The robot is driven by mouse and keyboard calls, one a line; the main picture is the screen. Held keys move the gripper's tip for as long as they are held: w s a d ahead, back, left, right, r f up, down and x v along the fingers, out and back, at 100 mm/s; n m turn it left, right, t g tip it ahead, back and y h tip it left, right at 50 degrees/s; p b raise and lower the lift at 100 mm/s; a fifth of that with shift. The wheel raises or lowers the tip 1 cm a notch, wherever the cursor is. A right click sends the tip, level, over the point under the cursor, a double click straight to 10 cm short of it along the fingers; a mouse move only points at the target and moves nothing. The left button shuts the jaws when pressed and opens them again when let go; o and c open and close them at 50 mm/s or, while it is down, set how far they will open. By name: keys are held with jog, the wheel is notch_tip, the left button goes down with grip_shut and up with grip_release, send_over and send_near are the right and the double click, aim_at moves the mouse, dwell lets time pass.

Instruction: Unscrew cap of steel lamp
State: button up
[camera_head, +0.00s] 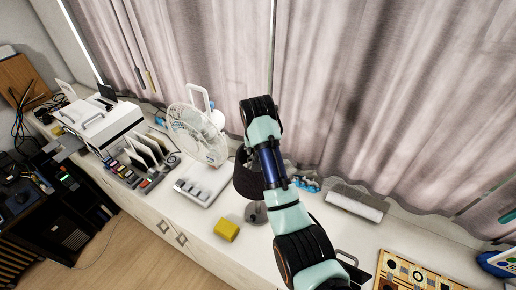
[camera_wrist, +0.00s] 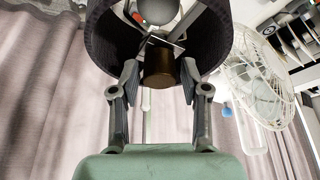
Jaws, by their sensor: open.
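The lamp shows in the head view with a dark round shade (camera_head: 246,178) and a grey round base (camera_head: 256,213), partly hidden behind my arm. In the wrist view the dark shade (camera_wrist: 108,38) curves around a short brown-bronze cylinder (camera_wrist: 159,68), which looks like the cap, with thin metal struts and a pale grey rounded part (camera_wrist: 158,10) by it. My gripper (camera_wrist: 159,75) is open, with one fingertip on each side of the cylinder. Small gaps seem to show between cylinder and fingertips; contact is hard to tell. My fingertips are hidden in the head view.
A yellow block (camera_head: 227,230) lies near the cabinet's front edge. A grey-white flat box (camera_head: 356,204) lies right. Curtains (camera_head: 385,90) hang close behind.

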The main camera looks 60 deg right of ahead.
jog(key=m+g, duration=0.1)
jog(key=m, duration=0.2)
jog(key=m+g, duration=0.1)
jog(key=m, duration=0.1)
jog(key=shift+m+h, duration=0.3)
jog(key=shift+m, duration=0.1)
grip_shut()
jog(key=n+t, duration=0.1)
jog(key=n, duration=0.3)
jog(key=n+t, duration=0.1)
jog(key=n, duration=0.1)
jog(key=shift+s+n, duration=0.1)
jog(key=shift+n, duration=0.3)
jog(key=n+t+y, duration=0.1)
jog(key=n, duration=0.1)
jog(key=n+y, duration=0.1)
jog(key=n, duration=0.2)
jog(key=shift+n+t, duration=0.3)
jog(key=shift+t, duration=0.1)
jog(key=n+y, duration=0.2)
jog(key=n, duration=0.2)
jog(key=shift+t, duration=0.3)
